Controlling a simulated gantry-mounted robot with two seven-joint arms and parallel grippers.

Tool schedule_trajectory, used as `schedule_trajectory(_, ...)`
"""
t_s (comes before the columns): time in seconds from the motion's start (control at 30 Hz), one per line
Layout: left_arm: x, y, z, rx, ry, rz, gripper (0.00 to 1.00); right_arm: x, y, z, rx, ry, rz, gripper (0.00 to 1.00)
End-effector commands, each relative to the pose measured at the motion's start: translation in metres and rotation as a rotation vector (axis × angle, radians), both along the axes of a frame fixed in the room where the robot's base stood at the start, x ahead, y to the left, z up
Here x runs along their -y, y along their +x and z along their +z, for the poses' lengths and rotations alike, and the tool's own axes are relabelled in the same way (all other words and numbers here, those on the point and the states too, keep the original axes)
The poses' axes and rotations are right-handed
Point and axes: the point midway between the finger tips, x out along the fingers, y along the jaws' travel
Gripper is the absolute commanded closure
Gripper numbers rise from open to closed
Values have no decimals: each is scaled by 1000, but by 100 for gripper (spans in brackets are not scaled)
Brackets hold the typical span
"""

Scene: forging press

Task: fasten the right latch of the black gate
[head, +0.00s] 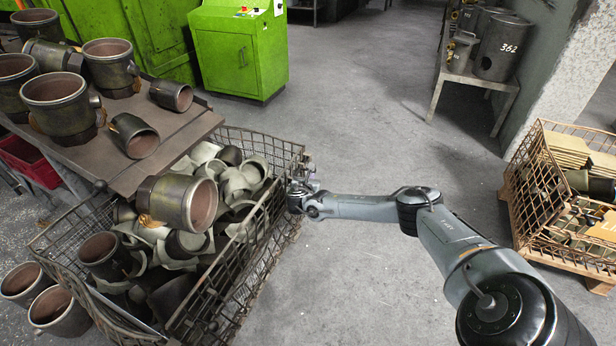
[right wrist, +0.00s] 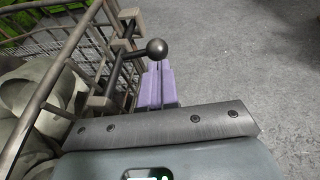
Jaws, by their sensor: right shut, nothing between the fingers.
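The black gate (head: 236,264) is the dark wire-mesh side of a crate full of metal fittings. In the right wrist view, the right latch (right wrist: 157,48) shows as a dark rod with a ball knob, mounted on bars at the crate's corner. My right gripper (head: 303,166) is at the far right corner of the crate, and hides most of the latch in the head view. In the right wrist view its purple fingers (right wrist: 158,84) are together and empty, just below the knob. I cannot tell whether they touch it. My left gripper is not in view.
The wire crate (head: 270,146) holds several pale and dark pipe pieces (head: 205,195). A table (head: 170,130) with large fittings stands behind it to the left. A green cabinet (head: 240,55) is at the back. Another wire crate (head: 540,180) is at right. The floor between is clear.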

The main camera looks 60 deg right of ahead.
Motion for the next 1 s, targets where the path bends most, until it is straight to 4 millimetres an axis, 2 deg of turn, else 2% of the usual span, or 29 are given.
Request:
schedule_trajectory(0.03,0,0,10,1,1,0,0,-5,-2,3,-1,3,2,100)
schedule_trajectory(0.17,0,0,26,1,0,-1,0,-18,-11,-1,-1,7,2,100)
schedule_trajectory(0.3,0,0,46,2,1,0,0,-44,-17,12,2,8,4,100)
schedule_trajectory(0.5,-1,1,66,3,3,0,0,-77,-26,24,3,7,2,100)
schedule_trajectory(0.7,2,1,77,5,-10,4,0,-99,-32,29,2,7,3,100)
schedule_trajectory(1.0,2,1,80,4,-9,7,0,-107,-35,30,4,7,1,100)
